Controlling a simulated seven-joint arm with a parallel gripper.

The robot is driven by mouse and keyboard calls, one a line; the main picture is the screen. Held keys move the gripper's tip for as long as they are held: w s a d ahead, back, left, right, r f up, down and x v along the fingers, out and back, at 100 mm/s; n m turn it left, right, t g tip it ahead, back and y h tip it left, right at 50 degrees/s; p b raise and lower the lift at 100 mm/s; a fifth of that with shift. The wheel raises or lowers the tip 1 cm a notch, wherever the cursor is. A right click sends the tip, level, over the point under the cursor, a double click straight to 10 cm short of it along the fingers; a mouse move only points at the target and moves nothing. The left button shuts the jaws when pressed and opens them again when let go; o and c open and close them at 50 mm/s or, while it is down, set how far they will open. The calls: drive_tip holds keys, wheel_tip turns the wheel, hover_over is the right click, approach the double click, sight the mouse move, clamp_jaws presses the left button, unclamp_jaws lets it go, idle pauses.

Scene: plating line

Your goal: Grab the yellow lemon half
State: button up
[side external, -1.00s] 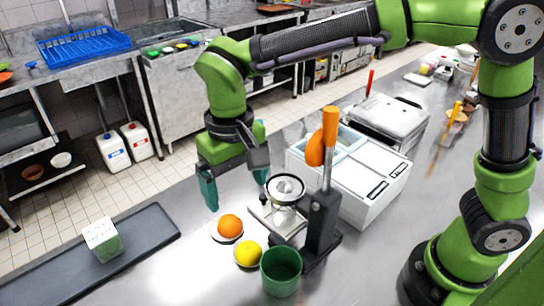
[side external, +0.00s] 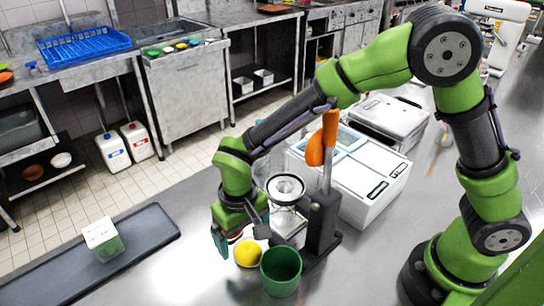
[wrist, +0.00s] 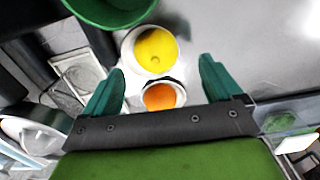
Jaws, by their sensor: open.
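The yellow lemon half (side external: 247,254) sits on the steel counter beside the green cup. It also shows in the wrist view (wrist: 156,50), in a pale round dish ahead of my fingertips. My gripper (side external: 240,240) is low over the counter, just behind the lemon half in the side view. In the wrist view my gripper (wrist: 160,82) is open, with nothing held. An orange half (wrist: 160,97) in its own dish lies between the fingers in that view, nearer the palm than the lemon. In the side view my gripper mostly hides the orange half.
A green cup (side external: 281,271) stands right of the lemon half. A white container box (side external: 365,180) is farther right. A dark tray (side external: 150,233) holds a white-and-green block (side external: 103,240) at left.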

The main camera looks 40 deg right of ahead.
sight(245, 244)
drive_tip(key=shift+w+d+f, duration=0.1)
drive_tip(key=shift+d+f, duration=0.1)
drive_tip(key=shift+f, duration=1.75)
drive_tip(key=c, duration=1.1)
